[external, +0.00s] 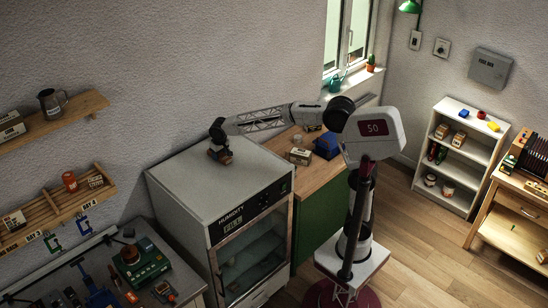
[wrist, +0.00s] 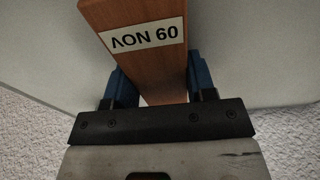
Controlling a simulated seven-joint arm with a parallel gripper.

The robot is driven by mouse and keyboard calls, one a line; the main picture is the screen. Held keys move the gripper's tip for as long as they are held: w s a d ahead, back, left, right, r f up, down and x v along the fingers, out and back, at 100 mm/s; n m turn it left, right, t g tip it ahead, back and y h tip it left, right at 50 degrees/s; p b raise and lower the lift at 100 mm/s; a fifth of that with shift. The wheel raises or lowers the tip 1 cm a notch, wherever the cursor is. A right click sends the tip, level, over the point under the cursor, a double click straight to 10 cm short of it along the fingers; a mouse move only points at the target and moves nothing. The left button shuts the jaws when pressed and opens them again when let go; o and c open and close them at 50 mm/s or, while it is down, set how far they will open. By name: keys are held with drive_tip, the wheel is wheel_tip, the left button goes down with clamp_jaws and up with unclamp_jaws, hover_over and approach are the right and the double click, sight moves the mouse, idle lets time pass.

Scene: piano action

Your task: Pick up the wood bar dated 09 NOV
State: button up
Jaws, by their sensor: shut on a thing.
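The wood bar (wrist: 140,20) is reddish brown, with a white label that reads 09 NOV upside down in the wrist view. My gripper (wrist: 160,85) has its two blue fingers on either side of the bar and is shut on it. In the external view my gripper (external: 217,142) is over the top of the humidity cabinet (external: 180,178), with the brown bar (external: 222,158) under it. I cannot tell whether the bar touches the cabinet top.
The cabinet top is otherwise clear. A wooden counter to its right holds a small box (external: 299,156) and a blue object (external: 327,146). Wall shelves (external: 60,120) are at the left, above a workbench with a green machine (external: 142,264). A white shelf unit (external: 459,155) stands at the right.

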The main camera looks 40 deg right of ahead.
drive_tip(key=shift+r, duration=1.7)
drive_tip(key=s+d, duration=0.2)
drive_tip(key=s, duration=0.2)
drive_tip(key=s+d+r, duration=0.1)
drive_tip(key=s+d, duration=0.1)
drive_tip(key=s, duration=0.3)
drive_tip(key=s+d, duration=0.3)
drive_tip(key=s, duration=0.2)
drive_tip(key=shift+s+r, duration=0.2)
drive_tip(key=shift+r, duration=0.05)
drive_tip(key=shift+r, duration=0.15)
